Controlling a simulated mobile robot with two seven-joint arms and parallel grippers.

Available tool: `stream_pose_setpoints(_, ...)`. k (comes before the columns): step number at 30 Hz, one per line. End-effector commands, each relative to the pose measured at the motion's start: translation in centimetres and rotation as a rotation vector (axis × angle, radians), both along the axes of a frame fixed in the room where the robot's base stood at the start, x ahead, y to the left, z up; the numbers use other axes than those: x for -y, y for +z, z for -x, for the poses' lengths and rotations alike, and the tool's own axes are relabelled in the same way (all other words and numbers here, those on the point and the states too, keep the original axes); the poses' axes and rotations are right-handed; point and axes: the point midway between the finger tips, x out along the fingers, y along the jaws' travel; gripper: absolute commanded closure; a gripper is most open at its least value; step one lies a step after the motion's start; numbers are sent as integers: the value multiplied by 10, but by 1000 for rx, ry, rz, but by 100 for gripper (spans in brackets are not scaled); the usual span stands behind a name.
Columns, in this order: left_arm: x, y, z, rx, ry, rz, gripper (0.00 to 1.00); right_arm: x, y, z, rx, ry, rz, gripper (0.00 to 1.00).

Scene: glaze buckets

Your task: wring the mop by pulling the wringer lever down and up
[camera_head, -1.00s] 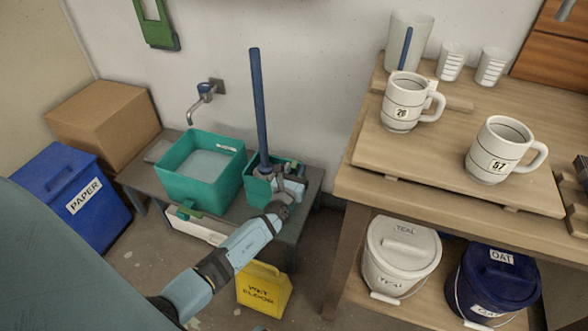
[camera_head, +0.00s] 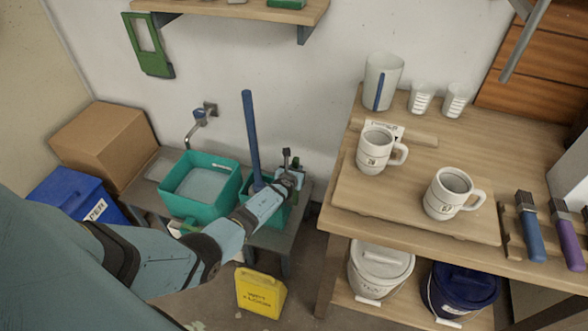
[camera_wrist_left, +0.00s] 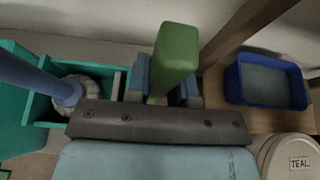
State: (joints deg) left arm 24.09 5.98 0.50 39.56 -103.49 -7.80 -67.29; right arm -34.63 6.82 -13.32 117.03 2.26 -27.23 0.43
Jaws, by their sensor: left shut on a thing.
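The mop has a blue handle (camera_head: 251,135) that stands nearly upright in the teal mop bucket (camera_head: 245,190). In the left wrist view the blue handle (camera_wrist_left: 35,78) slants in from the left and the pale mop head (camera_wrist_left: 75,85) sits in the bucket's wringer. My left gripper (camera_head: 290,178) is at the right side of the bucket. In the left wrist view its fingers (camera_wrist_left: 163,88) are shut on the green wringer lever (camera_wrist_left: 177,50), which sticks up between them. My arm hides part of the bucket in the head view. My right gripper is not in view.
A teal basin (camera_head: 200,187) stands left of the bucket on the low bench. A yellow wet-floor sign (camera_head: 260,293) stands on the floor in front. The wooden table (camera_head: 400,235) with two mugs is at right, with lidded buckets (camera_head: 380,268) below.

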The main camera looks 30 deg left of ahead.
Motion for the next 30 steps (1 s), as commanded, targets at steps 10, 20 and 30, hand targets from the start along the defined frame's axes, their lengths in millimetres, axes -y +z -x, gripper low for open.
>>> stream_pose_setpoints(10,-1,0,-4,-18,0,4,100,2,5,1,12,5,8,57)
stream_pose_setpoints(20,-1,1,-5,-17,0,4,57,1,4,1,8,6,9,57)
stream_pose_setpoints(30,-1,1,-3,-18,0,4,52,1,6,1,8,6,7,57)
